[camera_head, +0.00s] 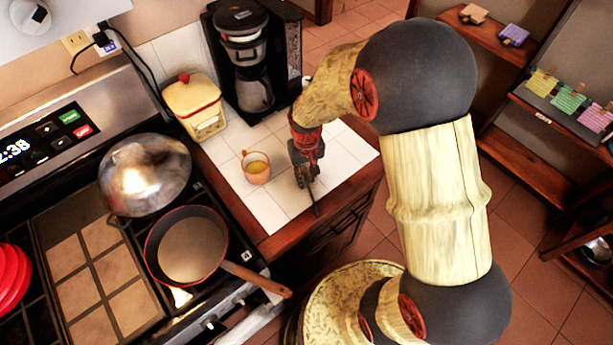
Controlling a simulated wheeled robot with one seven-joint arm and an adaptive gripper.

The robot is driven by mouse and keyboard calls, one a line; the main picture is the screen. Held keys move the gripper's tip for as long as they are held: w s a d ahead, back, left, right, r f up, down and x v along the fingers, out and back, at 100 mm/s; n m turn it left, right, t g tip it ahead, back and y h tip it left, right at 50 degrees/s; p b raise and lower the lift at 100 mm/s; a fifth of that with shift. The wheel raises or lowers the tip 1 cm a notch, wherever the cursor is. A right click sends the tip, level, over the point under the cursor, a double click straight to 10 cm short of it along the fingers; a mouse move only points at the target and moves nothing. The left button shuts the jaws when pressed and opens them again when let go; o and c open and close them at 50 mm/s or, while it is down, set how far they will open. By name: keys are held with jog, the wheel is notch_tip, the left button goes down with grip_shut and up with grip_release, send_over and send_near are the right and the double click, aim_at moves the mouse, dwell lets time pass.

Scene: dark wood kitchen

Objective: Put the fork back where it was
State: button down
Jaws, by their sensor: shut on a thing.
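My gripper (307,181) is above the white tiled counter (345,165), just right of an orange mug (256,167). It is shut on a thin dark object that looks like the fork (315,207). The fork extends from the fingertips toward the counter's front wooden edge. Its upper part is hidden by the gripper, and its fine shape is too small to make out. I cannot tell whether the fork touches the tiles.
A coffee maker (250,70) and a cream canister with a red knob (193,105) stand at the back of the counter. A stove on the left holds a frying pan (187,247) and a metal dome (145,172). Tiles right of my gripper are clear.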

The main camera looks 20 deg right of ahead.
aim_at(309, 187)
jog(key=c, duration=1.9)
grip_release()
jog(key=shift+s+f, duration=0.35)
jog(key=shift+f, duration=0.2)
jog(key=shift+o, duration=1.4)
jog(key=shift+w+f, duration=0.1)
jog(key=shift+w, duration=0.05)
jog(key=shift+w+r, duration=0.1)
jog(key=shift+r, duration=0.2)
notch_tip(309, 187, up, 12)
jog(key=shift+w, duration=0.15)
jog(key=s+r+t, duration=0.5)
jog(key=s+r, duration=1.2)
jog(key=r, duration=0.1)
jog(key=shift+n, duration=0.4)
